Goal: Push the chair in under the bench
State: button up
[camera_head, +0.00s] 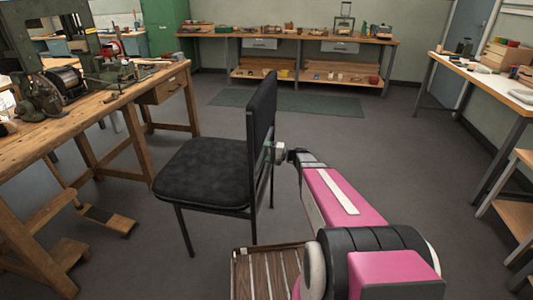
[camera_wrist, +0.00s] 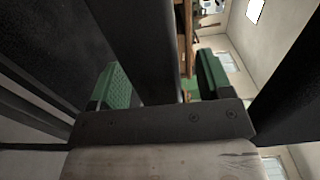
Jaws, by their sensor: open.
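The black chair (camera_head: 205,172) stands upright on the grey floor with its seat towards the wooden bench (camera_head: 135,92) on the left. A gap of bare floor separates the seat from the bench legs. My gripper (camera_head: 279,149) is at the rear of the chair's backrest (camera_head: 262,112), at the lower part of its frame. In the wrist view, my gripper (camera_wrist: 165,85) has its green-padded fingers apart, with a dark frame post of the chair (camera_wrist: 138,45) showing between them. I cannot tell whether the fingers touch it. The far chair legs are partly hidden.
A machine (camera_head: 62,85) stands on the wooden bench; a foot pedal (camera_head: 107,218) sits low beside it. A back bench (camera_head: 290,36) holds small items, with a green mat (camera_head: 288,102) before it. A side table (camera_head: 485,70) stands right.

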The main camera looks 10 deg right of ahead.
jog(key=shift+c, duration=0.3)
grip_shut()
jog(key=shift+r, duration=0.1)
dwell(0.4)
